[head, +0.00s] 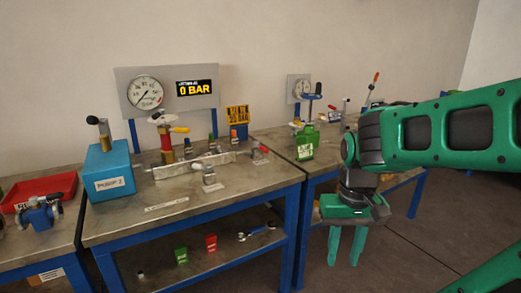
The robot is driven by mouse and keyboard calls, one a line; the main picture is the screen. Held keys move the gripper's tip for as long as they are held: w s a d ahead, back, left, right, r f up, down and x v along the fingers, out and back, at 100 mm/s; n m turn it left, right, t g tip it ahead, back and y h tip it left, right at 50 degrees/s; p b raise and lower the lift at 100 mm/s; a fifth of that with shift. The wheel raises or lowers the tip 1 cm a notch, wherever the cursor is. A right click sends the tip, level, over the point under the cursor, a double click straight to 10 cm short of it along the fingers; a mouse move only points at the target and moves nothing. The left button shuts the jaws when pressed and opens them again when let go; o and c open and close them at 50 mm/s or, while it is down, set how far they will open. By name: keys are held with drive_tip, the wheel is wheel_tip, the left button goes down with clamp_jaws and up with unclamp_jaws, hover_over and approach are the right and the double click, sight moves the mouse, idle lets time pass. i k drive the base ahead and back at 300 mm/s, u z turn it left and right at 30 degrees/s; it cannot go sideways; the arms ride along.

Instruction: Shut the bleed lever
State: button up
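Several levers show in the head view, small; I cannot tell which is the bleed lever. A yellow-handled lever (180,130) sticks out sideways from a red and brass column (166,142) on the middle bench. A red-handled lever (264,149) is at the right end of a pale metal bar, and a white-tipped fitting (197,166) is in front of the bar. A black-topped lever (92,120) stands on a blue box. My gripper (344,262) points down in front of the right bench, right of the middle bench. Its two green fingers are apart, with nothing between them.
The middle bench (240,187) has a lower shelf with small green and red blocks. A gauge panel (122,84) reading 0 BAR stands behind it. A red tray (40,188) is at left. The right bench holds a green block (305,143). The floor at right is clear.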

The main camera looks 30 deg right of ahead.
sight(262, 148)
drive_tip(key=z, duration=0.9)
drive_tip(key=i, duration=0.3)
drive_tip(key=u, duration=0.3)
